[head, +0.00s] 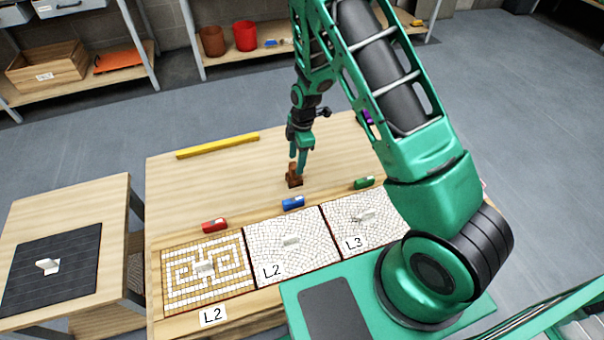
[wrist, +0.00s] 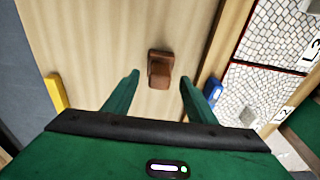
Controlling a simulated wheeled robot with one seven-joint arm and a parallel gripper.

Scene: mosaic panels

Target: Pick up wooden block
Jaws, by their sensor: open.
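The wooden block is a small brown piece (head: 293,178) standing on the wooden table, behind the mosaic panels in the head view. In the wrist view the block (wrist: 160,69) shows a wider top part and a narrower part toward me. My gripper (head: 299,155) points down right at the block in the head view. In the wrist view my gripper (wrist: 159,82) is open, with one green finger on each side and the block between and slightly beyond the fingertips. Neither finger visibly touches it.
Red (head: 214,225), blue (head: 293,203) and green (head: 364,183) small blocks lie along the panels' back edge. A yellow bar (head: 218,145) lies at the table's back left. Three mosaic panels with white handles fill the front. A side table (head: 110,215) stands left.

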